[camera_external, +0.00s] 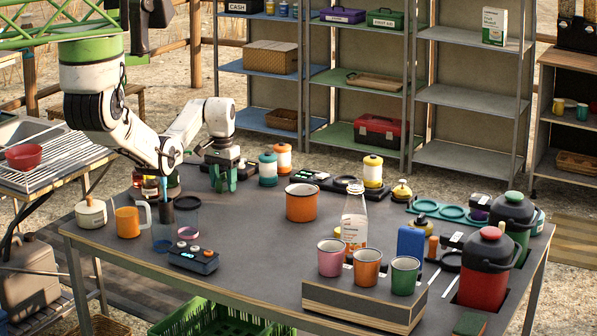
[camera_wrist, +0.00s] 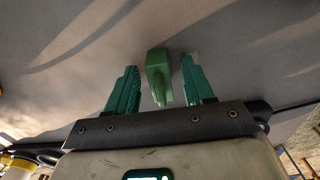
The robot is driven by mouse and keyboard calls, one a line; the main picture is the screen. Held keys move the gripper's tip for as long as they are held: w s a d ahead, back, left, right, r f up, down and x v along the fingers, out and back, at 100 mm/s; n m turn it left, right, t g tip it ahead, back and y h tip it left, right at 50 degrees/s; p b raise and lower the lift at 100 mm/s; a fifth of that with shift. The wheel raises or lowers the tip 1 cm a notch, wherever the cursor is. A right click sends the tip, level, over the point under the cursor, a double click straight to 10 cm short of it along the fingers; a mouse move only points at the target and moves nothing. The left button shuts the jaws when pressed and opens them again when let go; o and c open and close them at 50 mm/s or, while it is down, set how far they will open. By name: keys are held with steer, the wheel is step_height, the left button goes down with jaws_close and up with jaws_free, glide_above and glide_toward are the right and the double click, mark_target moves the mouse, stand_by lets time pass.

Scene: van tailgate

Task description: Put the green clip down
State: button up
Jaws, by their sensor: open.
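The green clip (camera_wrist: 158,75) shows in the wrist view on or just above the grey tabletop, between my two teal fingers, with a gap on each side. My gripper (camera_wrist: 159,72) is open around it and touches it on neither side. In the external view my gripper (camera_external: 223,182) points down at the far left part of the table (camera_external: 250,240). The clip cannot be told apart from the fingers there.
A teal-lidded jar (camera_external: 268,168) and an orange-lidded jar (camera_external: 283,157) stand close right of my gripper. An orange pot (camera_external: 301,204) is farther right. The tabletop between has free room.

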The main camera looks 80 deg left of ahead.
mark_target(223, 173)
step_height(223, 173, up, 12)
stand_by(0.4)
stand_by(0.5)
